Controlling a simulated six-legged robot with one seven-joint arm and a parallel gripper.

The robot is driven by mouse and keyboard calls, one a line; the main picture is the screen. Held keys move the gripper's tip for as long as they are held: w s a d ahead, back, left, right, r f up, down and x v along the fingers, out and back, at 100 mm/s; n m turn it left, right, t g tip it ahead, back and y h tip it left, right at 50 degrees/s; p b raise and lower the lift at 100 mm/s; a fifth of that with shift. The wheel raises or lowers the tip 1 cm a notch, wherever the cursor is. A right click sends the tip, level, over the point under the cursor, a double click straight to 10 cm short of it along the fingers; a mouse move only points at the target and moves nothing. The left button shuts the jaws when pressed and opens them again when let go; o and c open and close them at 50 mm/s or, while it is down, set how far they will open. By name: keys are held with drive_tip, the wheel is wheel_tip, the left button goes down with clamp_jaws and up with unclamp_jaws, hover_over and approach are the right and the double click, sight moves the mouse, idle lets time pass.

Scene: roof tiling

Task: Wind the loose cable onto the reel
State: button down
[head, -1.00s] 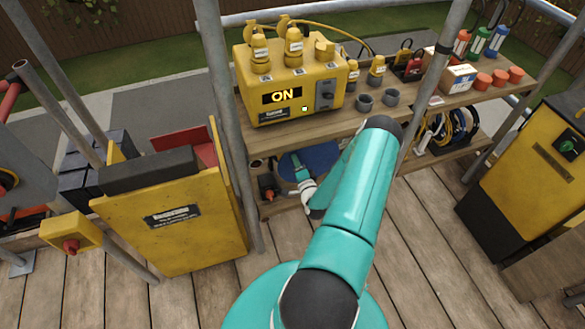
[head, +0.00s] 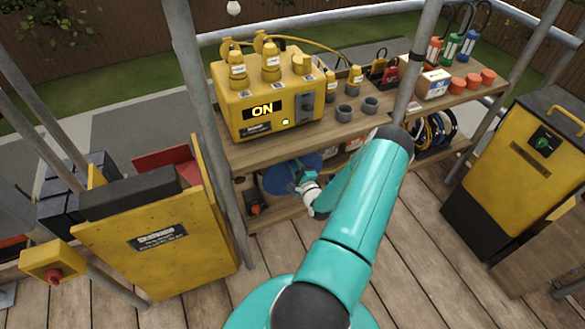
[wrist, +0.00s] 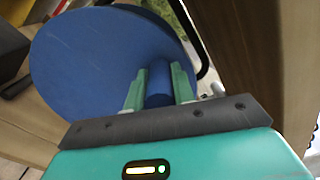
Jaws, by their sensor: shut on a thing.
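The blue reel (head: 277,180) stands on the lower shelf under the yellow power box, and my arm hides part of it. In the wrist view its round blue face (wrist: 90,62) fills the left and middle. A short blue handle (wrist: 158,90) sticks out from that face. My gripper (wrist: 160,74) has its two green fingers closed on this handle, one on each side. In the head view my gripper (head: 304,184) is small, at the right part of the reel. I cannot make out the loose cable; a thin black curve (wrist: 205,52) beside the reel may be part of it.
The yellow power box (head: 268,98) reading ON stands on the upper shelf (head: 255,150) above the reel. A scaffold pole (head: 205,110) rises left of the shelves. Coiled cables (head: 437,130) lie at the shelf's right. A yellow cabinet (head: 515,170) stands further right.

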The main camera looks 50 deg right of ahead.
drive_tip(key=shift+s+d, duration=0.1)
drive_tip(key=shift+d, duration=0.1)
idle(0.3)
drive_tip(key=c, duration=1.2)
unclamp_jaws()
drive_tip(key=shift+o, duration=0.2)
drive_tip(key=shift+a, duration=0.1)
drive_tip(key=v, duration=1.3)
drive_tip(key=shift+s+a, duration=0.15)
drive_tip(key=shift+s, duration=0.15)
drive_tip(key=shift+s, duration=0.1)
